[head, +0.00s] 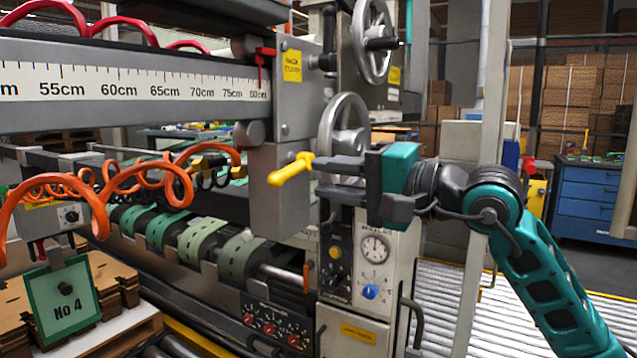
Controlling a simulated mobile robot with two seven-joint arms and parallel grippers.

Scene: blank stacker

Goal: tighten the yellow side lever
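The yellow side lever (290,170) sticks out to the left beside the grey housing of the machine, with its left end a little lower than its right end. My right gripper (324,177) comes in from the right, level with the lever. Its two dark fingers look apart, one above the other, with their tips close to the lever's right end. I cannot tell whether they touch it. My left gripper is not in view.
A grey handwheel (343,138) stands just above my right fingers. A panel with a dial (375,248) and knobs lies below them. Orange coiled hoses (150,185) hang at the left. A ruled beam (130,88) runs at the upper left.

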